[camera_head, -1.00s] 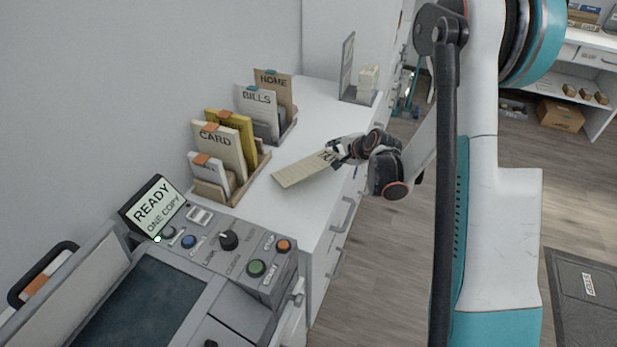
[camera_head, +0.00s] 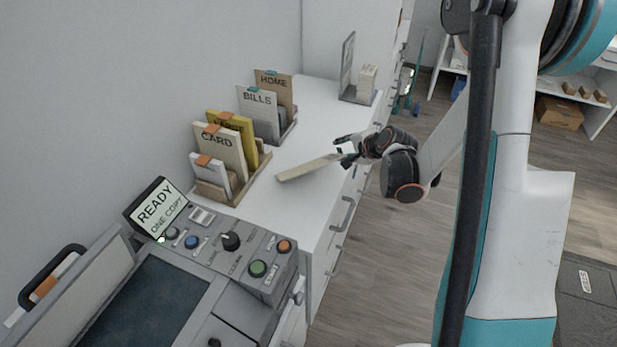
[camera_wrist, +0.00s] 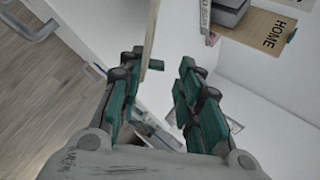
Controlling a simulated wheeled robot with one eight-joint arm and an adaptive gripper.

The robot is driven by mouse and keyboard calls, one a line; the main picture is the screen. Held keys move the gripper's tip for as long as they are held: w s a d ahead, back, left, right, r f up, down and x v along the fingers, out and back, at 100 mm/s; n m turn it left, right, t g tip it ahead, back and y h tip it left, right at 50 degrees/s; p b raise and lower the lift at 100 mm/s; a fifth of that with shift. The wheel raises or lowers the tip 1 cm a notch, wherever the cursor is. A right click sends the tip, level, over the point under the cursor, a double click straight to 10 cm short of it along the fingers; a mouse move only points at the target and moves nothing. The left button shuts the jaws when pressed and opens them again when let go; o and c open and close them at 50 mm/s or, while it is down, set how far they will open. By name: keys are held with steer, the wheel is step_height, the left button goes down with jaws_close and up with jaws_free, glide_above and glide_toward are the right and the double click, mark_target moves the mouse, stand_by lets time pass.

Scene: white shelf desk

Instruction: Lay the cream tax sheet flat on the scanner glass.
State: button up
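The cream tax sheet (camera_head: 308,168) is over the white desk top, seen nearly edge-on as a thin strip, its near end to the left. Its right end meets the lower finger of my gripper (camera_head: 345,152). In the wrist view the sheet (camera_wrist: 151,35) is a narrow edge beside the left finger. My gripper (camera_wrist: 160,78) has its fingers apart, with a clear gap between them. I cannot tell whether the sheet rests on the desk or hangs just above it. The dark scanner glass (camera_head: 148,305) is bare at the lower left, its lid (camera_head: 75,285) raised.
A control panel (camera_head: 230,240) with buttons and a READY screen (camera_head: 158,212) borders the glass. Wooden racks hold CARD (camera_head: 217,147), BILLS (camera_head: 258,108) and HOME (camera_head: 273,86) folders along the wall. A stand (camera_head: 357,98) is at the desk's far end. Drawer handles (camera_head: 347,213) project from the desk front.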

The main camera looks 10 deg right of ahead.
step_height(320, 180, up, 7)
steer(key=s+p, duration=0.2)
steer(key=p, duration=0.1)
steer(key=shift+d+p, duration=0.2)
steer(key=shift+p, duration=0.15)
steer(key=shift+r, duration=0.1)
steer(key=s+a+r+n+g+h, duration=0.1)
steer(key=s+a+r+n, duration=0.3)
steer(key=s+r, duration=0.3)
steer(key=s+a+r+n+g, duration=0.1)
steer(key=s+a+r+n, duration=0.25)
steer(key=s+r, duration=0.25)
steer(key=s+a+r+n+h, duration=0.1)
steer(key=s+r+n, duration=0.2)
steer(key=s+n, duration=0.4)
steer(key=s, duration=0.9)
steer(key=shift+s+a+n+g, duration=0.15)
steer(key=shift+a+n+g, duration=0.2)
steer(key=shift+g, duration=0.05)
